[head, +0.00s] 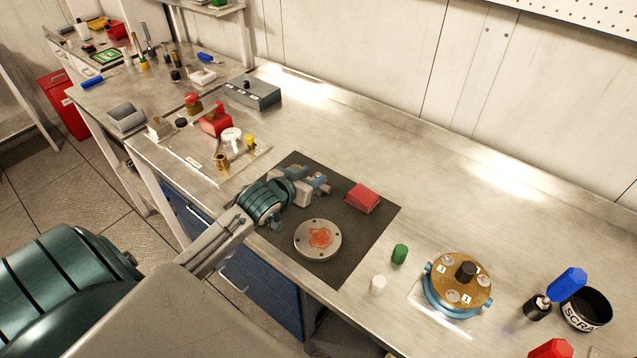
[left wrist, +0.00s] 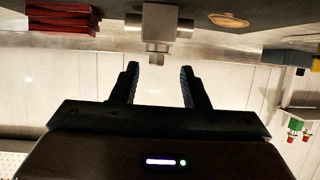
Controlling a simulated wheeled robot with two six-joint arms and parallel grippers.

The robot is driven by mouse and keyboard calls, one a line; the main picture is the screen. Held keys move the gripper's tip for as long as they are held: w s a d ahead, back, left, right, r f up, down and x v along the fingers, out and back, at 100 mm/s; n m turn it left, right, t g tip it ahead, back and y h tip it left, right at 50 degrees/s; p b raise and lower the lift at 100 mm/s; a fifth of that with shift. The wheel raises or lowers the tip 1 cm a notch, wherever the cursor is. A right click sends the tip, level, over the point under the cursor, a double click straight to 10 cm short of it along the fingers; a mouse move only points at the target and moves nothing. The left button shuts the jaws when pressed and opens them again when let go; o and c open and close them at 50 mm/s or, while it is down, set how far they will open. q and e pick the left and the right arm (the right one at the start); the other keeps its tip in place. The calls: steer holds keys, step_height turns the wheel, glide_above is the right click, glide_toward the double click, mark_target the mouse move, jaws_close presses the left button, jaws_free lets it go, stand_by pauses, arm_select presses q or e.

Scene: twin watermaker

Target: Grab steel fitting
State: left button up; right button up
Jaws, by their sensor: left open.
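The steel fitting (left wrist: 161,24), a grey metal tee with a short stub, shows at the top middle of the left wrist view. It sits at the dark mat. My left gripper (left wrist: 159,70) is open, with one dark finger to each side of the stub's line. The stub end is about level with the fingertips in the picture, with gaps on both sides. In the head view my left gripper (head: 318,186) is low over the dark mat (head: 372,222). There I cannot clearly make out the fitting, which is hidden or blends with the gripper. My right gripper is not in view.
A red block (head: 363,198) and a round metal disc (head: 318,240) with an orange piece lie on the mat close to the gripper. A green cap (head: 400,253), a white cap (head: 378,284) and a brass-topped housing (head: 458,283) stand to the right. The bench behind is clear.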

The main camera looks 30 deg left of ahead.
mark_target(316, 176)
arm_select(q)
steer(key=x, duration=0.1)
steer(key=p+x, duration=0.1)
steer(key=x, duration=0.1)
steer(key=p+x, duration=0.1)
steer(key=shift+w+d+f, duration=0.25)
steer(key=shift+w+f, duration=0.2)
steer(key=shift+w, duration=0.15)
steer(key=shift+w+f, duration=0.1)
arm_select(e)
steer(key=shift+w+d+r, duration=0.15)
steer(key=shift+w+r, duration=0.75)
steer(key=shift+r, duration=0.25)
arm_select(q)
jaws_close()
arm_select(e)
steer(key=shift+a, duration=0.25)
